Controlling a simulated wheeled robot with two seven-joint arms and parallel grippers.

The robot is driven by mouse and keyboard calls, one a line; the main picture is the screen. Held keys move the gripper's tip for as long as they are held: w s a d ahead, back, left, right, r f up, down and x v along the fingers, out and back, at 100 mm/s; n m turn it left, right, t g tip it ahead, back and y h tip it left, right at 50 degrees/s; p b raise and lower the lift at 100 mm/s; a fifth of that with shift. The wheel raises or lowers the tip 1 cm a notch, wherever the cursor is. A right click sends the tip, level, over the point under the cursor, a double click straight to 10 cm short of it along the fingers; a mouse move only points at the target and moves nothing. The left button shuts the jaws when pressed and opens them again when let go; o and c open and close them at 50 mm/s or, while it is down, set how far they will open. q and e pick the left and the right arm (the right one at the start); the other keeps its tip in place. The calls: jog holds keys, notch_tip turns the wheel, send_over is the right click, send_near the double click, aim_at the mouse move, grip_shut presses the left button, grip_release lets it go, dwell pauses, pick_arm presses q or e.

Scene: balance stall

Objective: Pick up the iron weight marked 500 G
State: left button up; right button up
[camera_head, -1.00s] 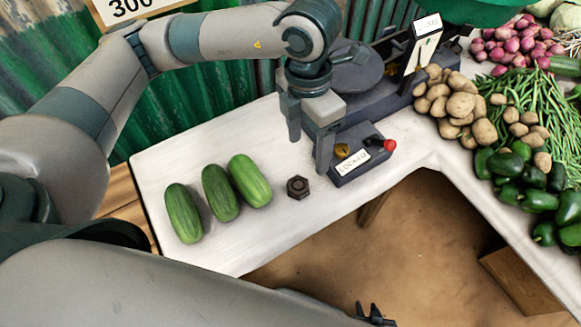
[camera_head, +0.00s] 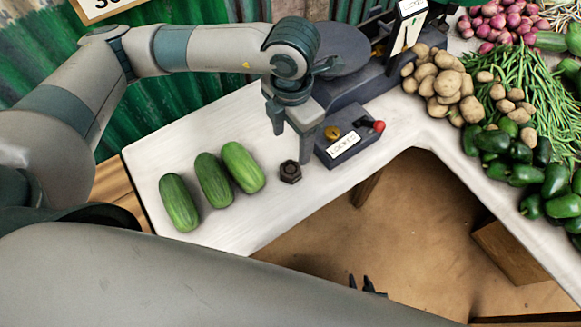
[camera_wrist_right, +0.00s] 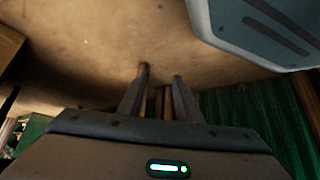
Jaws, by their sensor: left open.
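The iron weight (camera_head: 290,172) is a small dark hexagonal piece with a round middle, lying on the white counter to the right of the cucumbers. Its 500 G mark is not readable. My left gripper (camera_head: 291,146) is open and empty, its fingers pointing down. In the head view it appears just above and behind the weight, apart from it; the exact height gap is hard to tell. My right gripper (camera_head: 361,284) is low at the front, away from the counter; the right wrist view shows its fingers (camera_wrist_right: 161,74) apart with nothing held between them.
Three cucumbers (camera_head: 214,180) lie left of the weight. The scale (camera_head: 347,90), with a labelled front block and red knob (camera_head: 379,126), stands close behind and right. Potatoes (camera_head: 438,82), beans (camera_head: 530,92) and green peppers (camera_head: 525,160) fill the right counter. The counter front is bare.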

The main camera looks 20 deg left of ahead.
pick_arm(q)
send_over(291, 168)
notch_tip(291, 168, down, 4)
jog(key=shift+f+p, duration=0.2)
jog(key=shift+p, duration=0.2)
jog(key=shift+w+f, duration=0.1)
jog(key=shift+f, duration=0.65)
pick_arm(e)
jog(key=shift+s, duration=0.5)
pick_arm(q)
jog(key=shift+f, duration=0.1)
pick_arm(e)
jog(key=shift+r, duration=0.15)
pick_arm(q)
jog(key=shift+f+p, duration=0.25)
jog(key=shift+p, duration=0.1)
notch_tip(291, 168, down, 4)
jog(key=shift+f+p, duration=0.25)
jog(key=shift+p, duration=0.4)
jog(key=shift+c, duration=1.3)
jog(key=c, duration=1.3)
pick_arm(e)
jog(key=s+d+f+g, duration=0.1)
jog(key=s+d+f, duration=0.1)
jog(key=s, duration=0.3)
jog(key=shift+s+d+f+g+h, duration=0.2)
jog(key=shift+s+f+g+h, duration=0.1)
jog(key=shift+s+f+g, duration=0.1)
